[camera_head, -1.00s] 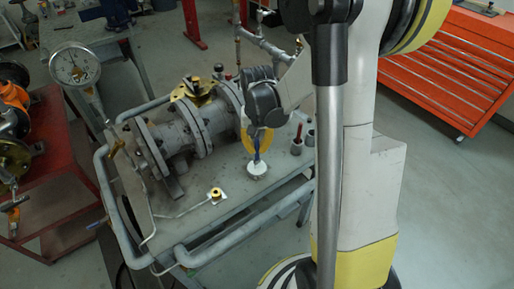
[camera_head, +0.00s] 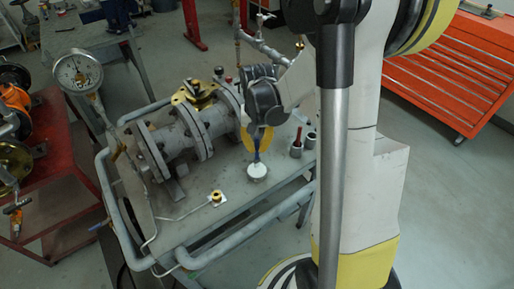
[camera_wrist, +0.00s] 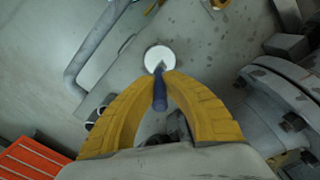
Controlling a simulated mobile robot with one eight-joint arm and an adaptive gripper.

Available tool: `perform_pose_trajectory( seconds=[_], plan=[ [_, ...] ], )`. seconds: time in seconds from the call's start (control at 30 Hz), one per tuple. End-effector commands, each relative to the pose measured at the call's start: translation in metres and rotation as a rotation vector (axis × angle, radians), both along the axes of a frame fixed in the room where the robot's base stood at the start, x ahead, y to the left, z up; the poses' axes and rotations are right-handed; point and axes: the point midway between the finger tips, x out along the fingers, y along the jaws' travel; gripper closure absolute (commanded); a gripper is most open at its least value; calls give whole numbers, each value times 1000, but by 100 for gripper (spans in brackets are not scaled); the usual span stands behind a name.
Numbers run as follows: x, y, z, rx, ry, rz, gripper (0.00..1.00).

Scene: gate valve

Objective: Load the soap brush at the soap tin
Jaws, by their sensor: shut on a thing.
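My gripper (camera_wrist: 161,86) has yellow fingers closed around the blue handle of the soap brush (camera_wrist: 159,96). In the head view the brush (camera_head: 257,156) hangs below my gripper (camera_head: 257,149), close to upright. The soap tin (camera_head: 257,172) is a small round tin with white contents, standing on the grey bench top; it also shows in the wrist view (camera_wrist: 159,56). The brush's lower end is at the tin's white top. I cannot tell how firmly it presses there.
A flanged grey valve body (camera_head: 190,135) lies left of my gripper on the bench (camera_head: 205,216). A small brass fitting (camera_head: 217,196) with a thin tube sits in front. Two small cups (camera_head: 296,150) stand right of the tin. Pipe rails edge the bench.

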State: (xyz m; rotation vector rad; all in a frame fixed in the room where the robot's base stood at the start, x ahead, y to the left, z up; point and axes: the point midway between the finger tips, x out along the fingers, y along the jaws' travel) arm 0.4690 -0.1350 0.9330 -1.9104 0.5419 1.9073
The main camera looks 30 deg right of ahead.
Motion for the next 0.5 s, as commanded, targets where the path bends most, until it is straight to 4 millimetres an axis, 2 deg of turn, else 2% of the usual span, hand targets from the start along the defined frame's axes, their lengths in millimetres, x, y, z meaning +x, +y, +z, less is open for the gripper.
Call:
perform_pose_trajectory(
  seconds=[0.03, 0.5],
  plan=[
    [0, 0, 8, 0, 0, 0, 100],
    [0, 0, 48, 0, 0, 0, 100]
  ],
)
